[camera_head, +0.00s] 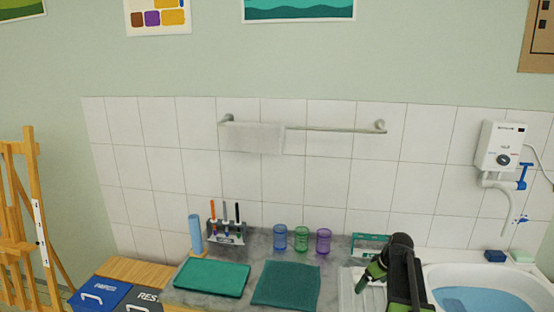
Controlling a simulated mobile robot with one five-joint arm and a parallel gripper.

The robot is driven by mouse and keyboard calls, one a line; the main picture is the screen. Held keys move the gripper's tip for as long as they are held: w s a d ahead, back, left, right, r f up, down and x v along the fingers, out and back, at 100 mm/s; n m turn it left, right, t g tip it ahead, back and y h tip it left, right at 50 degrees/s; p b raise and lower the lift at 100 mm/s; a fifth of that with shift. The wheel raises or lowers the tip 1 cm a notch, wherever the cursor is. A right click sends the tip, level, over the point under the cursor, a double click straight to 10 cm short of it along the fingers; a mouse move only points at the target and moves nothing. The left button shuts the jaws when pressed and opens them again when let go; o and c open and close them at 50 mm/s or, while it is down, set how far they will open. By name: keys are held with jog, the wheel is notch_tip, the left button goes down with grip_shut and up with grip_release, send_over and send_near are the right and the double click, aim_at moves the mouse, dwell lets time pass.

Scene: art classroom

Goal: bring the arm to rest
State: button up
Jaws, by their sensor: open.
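My gripper (367,278) shows at the lower right of the head camera view, at the end of my dark arm (402,272) with green parts. It is open and I see nothing between its jaws. It hangs over the white ribbed drainboard (349,304) beside the sink, to the right of the teal cloth (287,286). Part of the drainboard is hidden behind my arm.
A green tray (212,278), a marker holder (227,237), a blue cylinder (195,234) and blue, green and purple cups (323,241) stand on the grey counter. A teal rack (371,243) is behind my gripper. The sink (488,275) holds water. A wooden easel (25,215) stands left.

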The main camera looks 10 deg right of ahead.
jog(key=shift+n+g, duration=0.5)
jog(key=shift+n, duration=0.3)
jog(key=a+f, duration=0.1)
jog(key=a, duration=0.4)
jog(key=a+b, duration=0.1)
jog(key=a, duration=0.4)
jog(key=s+a+f, duration=0.1)
jog(key=a, duration=0.5)
jog(key=shift+f, duration=0.35)
jog(key=a, duration=0.2)
jog(key=s+a+b, duration=0.1)
jog(key=a, duration=0.1)
jog(key=s+a+f, duration=0.1)
jog(key=a, duration=0.1)
jog(key=shift+a, duration=0.25)
jog(key=s+a+f+m+g+h, duration=0.1)
jog(key=s+a+m, duration=0.3)
jog(key=s, duration=0.6)
jog(key=shift+s+a+m+g+b, duration=0.3)
jog(key=shift+s+a+g+b, duration=0.15)
jog(key=shift+a+g, duration=0.55)
jog(key=shift+a+f, duration=0.1)
jog(key=shift+a, duration=0.05)
